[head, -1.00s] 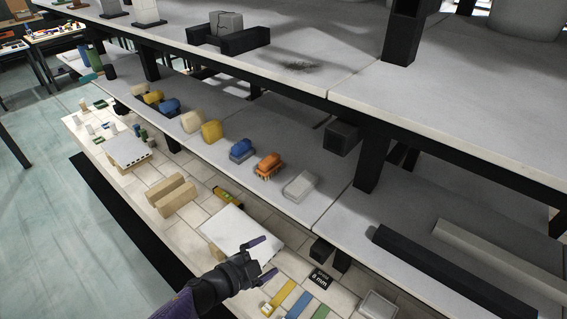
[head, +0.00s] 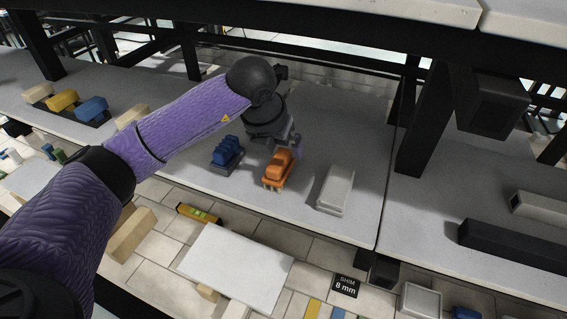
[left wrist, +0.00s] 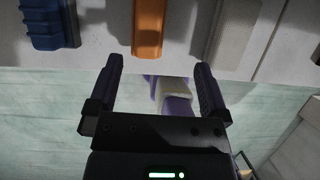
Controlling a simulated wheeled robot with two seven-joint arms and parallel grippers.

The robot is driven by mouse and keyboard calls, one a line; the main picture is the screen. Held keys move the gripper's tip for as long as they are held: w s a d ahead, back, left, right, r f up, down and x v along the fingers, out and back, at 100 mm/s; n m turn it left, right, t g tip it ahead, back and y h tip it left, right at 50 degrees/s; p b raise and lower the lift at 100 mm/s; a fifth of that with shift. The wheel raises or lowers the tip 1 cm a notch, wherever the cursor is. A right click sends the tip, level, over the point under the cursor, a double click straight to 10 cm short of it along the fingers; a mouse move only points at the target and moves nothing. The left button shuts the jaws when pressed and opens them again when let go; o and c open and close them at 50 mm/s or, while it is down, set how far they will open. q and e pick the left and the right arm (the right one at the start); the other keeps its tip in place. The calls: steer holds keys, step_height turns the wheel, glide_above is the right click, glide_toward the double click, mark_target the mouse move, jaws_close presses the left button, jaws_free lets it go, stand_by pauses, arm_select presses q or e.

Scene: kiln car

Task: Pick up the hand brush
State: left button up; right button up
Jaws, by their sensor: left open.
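The hand brush (head: 278,168) has an orange body with pale bristles showing along its lower edge. It sits on the grey shelf slab, between a blue ridged item and a pale grey block. My left gripper (head: 289,147) is just behind and above it in the head view, partly hidden by its own wrist. In the left wrist view the orange brush (left wrist: 149,24) lies beyond the fingertips, roughly in line with the gap between them. The left gripper (left wrist: 160,62) is open and empty there. My right gripper is not in view.
The blue ridged item (head: 227,152) stands close on the left and the pale block (head: 336,188) on the right. An upper slab (head: 400,12) and a dark post (head: 415,130) bound the space. A white board (head: 235,268) lies lower down.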

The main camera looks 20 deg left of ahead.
mark_target(281, 154)
arm_select(q)
steer(key=shift+w+a+y, duration=0.25)
steer(key=shift+a+y, duration=0.05)
steer(key=shift+a, duration=0.1)
steer(key=x, duration=0.9)
steer(key=shift+s+a+p, duration=0.1)
steer(key=shift+a+p, duration=0.1)
steer(key=shift+p, duration=0.15)
steer(key=shift+f, duration=0.25)
steer(key=c, duration=1.3)
steer(key=shift+r, duration=0.5)
step_height(281, 154, up, 3)
steer(key=shift+f+b, duration=0.2)
steer(key=shift+b, duration=0.1)
steer(key=s+b, duration=0.1)
steer(key=s, duration=1)
steer(key=s+d+b, duration=0.1)
steer(key=s, duration=0.5)
steer(key=shift+s+b, duration=0.3)
steer(key=shift+s, duration=0.1)
steer(key=o, duration=0.8)
steer(key=shift+c, duration=0.2)
steer(key=c, duration=0.5)
steer(key=shift+c, duration=0.2)
